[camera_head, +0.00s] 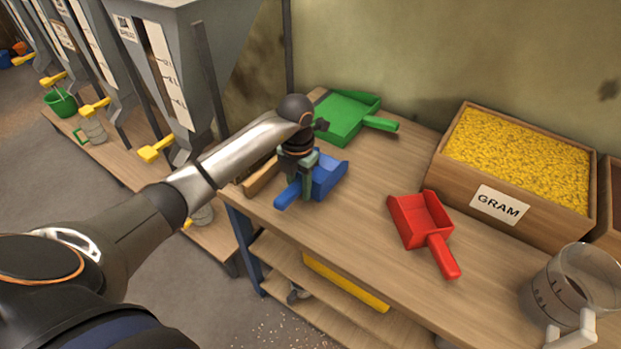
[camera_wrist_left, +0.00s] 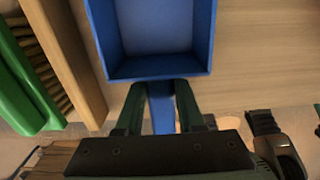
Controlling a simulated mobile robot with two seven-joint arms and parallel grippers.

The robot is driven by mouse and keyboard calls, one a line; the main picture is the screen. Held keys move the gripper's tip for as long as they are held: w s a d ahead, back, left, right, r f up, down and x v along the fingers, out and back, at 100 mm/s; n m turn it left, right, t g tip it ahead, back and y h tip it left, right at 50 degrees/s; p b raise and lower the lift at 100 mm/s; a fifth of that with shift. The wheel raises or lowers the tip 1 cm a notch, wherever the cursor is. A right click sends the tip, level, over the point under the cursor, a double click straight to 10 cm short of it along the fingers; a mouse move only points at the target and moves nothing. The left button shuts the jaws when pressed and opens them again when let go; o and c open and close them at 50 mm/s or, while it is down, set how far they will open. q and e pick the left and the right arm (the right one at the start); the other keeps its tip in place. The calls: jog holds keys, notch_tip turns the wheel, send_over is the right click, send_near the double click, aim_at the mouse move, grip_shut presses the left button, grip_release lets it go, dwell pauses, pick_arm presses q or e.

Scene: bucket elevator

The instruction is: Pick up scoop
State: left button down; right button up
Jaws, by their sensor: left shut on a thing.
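A blue scoop (camera_head: 329,174) is at the left end of the wooden table, its handle toward the front edge. My left gripper (camera_head: 298,187) is over it with its fingers pointing down, shut on the handle. In the left wrist view the blue scoop's empty pan (camera_wrist_left: 155,32) is at the top, and the gripper's two dark green fingers (camera_wrist_left: 159,105) flank the blue handle. I cannot tell if the scoop touches the table. A green scoop (camera_head: 346,114) lies behind it and a red scoop (camera_head: 419,219) lies to its right. My right gripper is not in view.
A wooden GRAM box (camera_head: 462,190) full of yellow grain stands at the back right. A clear measuring jug (camera_head: 568,289) stands at the front right. Grey hoppers (camera_head: 180,70) stand left.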

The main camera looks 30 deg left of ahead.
pick_arm(q)
jog(key=shift+r, duration=0.1)
jog(key=shift+r, duration=0.55)
jog(key=s+d+r+p, duration=0.1)
jog(key=s+d+r, duration=0.8)
jog(key=s+r, duration=0.1)
jog(key=shift+s+r, duration=0.4)
jog(key=shift+r, duration=0.45)
jog(key=c, duration=1.1)
grip_release()
jog(key=shift+c, duration=0.2)
grip_shut()
